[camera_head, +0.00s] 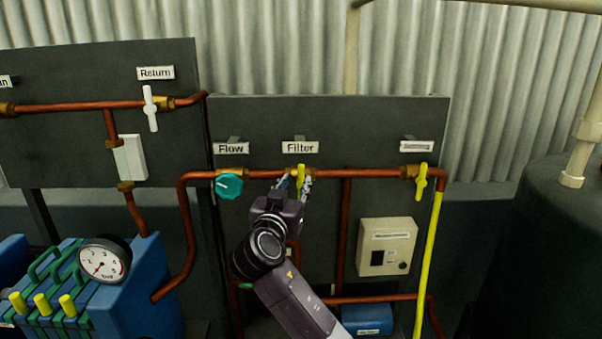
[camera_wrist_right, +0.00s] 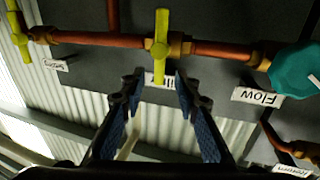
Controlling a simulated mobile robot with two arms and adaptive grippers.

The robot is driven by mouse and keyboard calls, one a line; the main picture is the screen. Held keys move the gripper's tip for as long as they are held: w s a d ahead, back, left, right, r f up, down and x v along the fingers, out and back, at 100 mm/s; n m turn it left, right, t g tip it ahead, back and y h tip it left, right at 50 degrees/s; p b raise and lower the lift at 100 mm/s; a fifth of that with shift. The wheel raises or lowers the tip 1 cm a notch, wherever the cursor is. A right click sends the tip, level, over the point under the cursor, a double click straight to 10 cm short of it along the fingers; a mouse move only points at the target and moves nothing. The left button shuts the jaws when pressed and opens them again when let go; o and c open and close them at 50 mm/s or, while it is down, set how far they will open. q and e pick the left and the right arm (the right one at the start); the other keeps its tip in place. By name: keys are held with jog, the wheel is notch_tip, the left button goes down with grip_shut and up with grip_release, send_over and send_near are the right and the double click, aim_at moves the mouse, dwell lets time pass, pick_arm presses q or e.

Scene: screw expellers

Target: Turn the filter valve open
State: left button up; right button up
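The filter valve (camera_head: 300,174) has a yellow handle and a brass body on the copper pipe below the "Filter" label (camera_head: 300,148). Its handle stands upright, across the pipe. In the right wrist view, which is upside down, the filter valve (camera_wrist_right: 161,38) shows beyond the fingertips, in line with the gap between them. My right gripper (camera_head: 294,184) reaches up to the valve from below; its open, empty fingers (camera_wrist_right: 158,88) are apart on either side of the handle's line. No contact with the handle is visible. My left gripper is not in view.
A teal flow knob (camera_head: 229,186) sits close to the left of the filter valve. Another yellow-handled valve (camera_head: 421,182) is to the right, above a yellow pipe. A beige box (camera_head: 386,246) is below right. A white return valve (camera_head: 150,107) and a gauge (camera_head: 104,260) are at left.

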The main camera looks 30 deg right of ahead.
aim_at(300, 176)
jog(key=p+x, duration=0.1)
jog(key=x, duration=0.3)
jog(key=shift+w+d+r, duration=0.1)
jog(key=shift+d, duration=0.05)
jog(key=shift+p+x, duration=0.4)
jog(key=shift+x, duration=0.4)
grip_shut()
